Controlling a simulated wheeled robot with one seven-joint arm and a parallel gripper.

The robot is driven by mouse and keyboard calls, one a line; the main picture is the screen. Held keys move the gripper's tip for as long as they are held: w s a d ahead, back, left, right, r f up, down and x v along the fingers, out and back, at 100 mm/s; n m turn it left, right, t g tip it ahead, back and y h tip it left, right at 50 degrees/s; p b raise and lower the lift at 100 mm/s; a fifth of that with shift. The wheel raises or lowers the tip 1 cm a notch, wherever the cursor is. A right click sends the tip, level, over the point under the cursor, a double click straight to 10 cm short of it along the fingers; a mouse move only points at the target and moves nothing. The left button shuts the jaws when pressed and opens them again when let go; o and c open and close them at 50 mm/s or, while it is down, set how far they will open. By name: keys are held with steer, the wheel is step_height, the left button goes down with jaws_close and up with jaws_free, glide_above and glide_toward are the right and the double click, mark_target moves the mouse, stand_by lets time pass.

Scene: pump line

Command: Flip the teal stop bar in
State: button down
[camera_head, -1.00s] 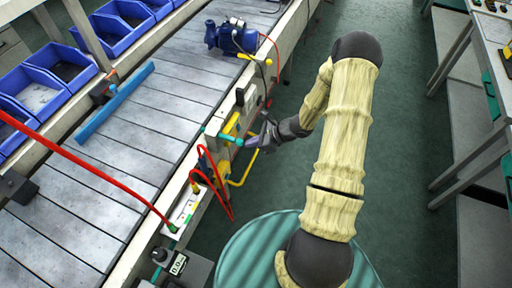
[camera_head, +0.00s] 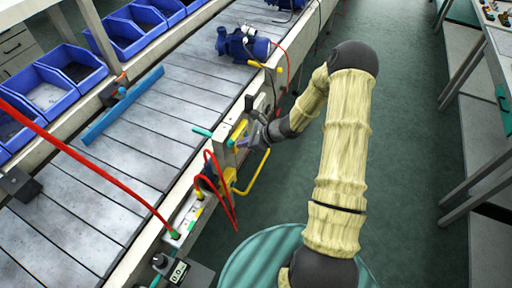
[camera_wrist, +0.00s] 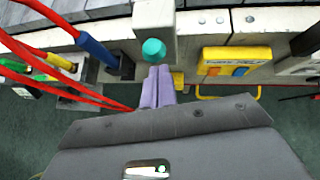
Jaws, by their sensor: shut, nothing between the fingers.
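The teal stop bar (camera_head: 202,132) sits at the conveyor's near side rail, beside a grey-white bracket. Its left end sticks out over the belt edge. In the wrist view its rounded teal end (camera_wrist: 153,48) shows in front of the bracket post. My gripper (camera_head: 249,142) is on the aisle side of the rail, at the bar's right end. In the wrist view its purple fingers (camera_wrist: 158,72) are shut together and empty. Their tips are right at the teal end; whether they touch it I cannot tell. The bar's middle is partly hidden in the head view.
A yellow block (camera_wrist: 236,60) is on the rail right of the fingers. Red hoses (camera_head: 222,185) and a yellow bent bar (camera_head: 256,172) hang close by. A long blue bar (camera_head: 122,105) and a blue pump (camera_head: 243,44) are on the conveyor. The aisle floor is free.

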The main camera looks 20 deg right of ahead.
steer(key=s+d+f+v, duration=0.1)
steer(key=f+v, duration=0.1)
steer(key=v, duration=1)
steer(key=shift+d, duration=0.4)
steer(key=shift+w+a, duration=0.1)
steer(key=s+a+r+n+g+h+p, duration=0.1)
steer(key=s+a+r+n+h, duration=0.2)
steer(key=s+r+n, duration=0.5)
steer(key=s+a+r+n+g+h+p, duration=0.1)
steer(key=s+r+n+h, duration=0.5)
steer(key=n, duration=0.9)
step_height(320, 180, up, 3)
steer(key=s+a+p, duration=0.1)
steer(key=s+a, duration=0.1)
steer(key=shift+s+a+n, duration=0.2)
steer(key=shift+a+n, duration=0.2)
steer(key=c, duration=2.1)
jaws_free()
steer(key=shift+f, duration=0.1)
